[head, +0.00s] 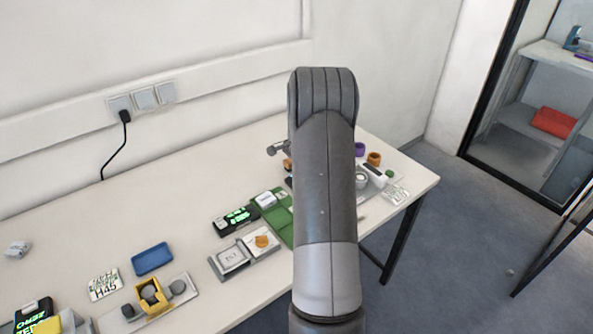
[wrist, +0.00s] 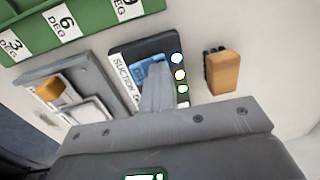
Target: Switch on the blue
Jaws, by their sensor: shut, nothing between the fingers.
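In the wrist view, a black box (wrist: 125,56) has a label starting "SUCTION". In the head view, my arm hides most of the gripper. A blue tray (head: 152,259) lies on the table at the left.
An orange-brown block with dark bristles (wrist: 223,73) stands right of the box. A grey tray (wrist: 84,63) with white cards lies left. A green board (wrist: 88,18) with degree labels is above. A black device with green display (head: 236,218) sits mid-table. Bare table (head: 75,225) lies toward the wall.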

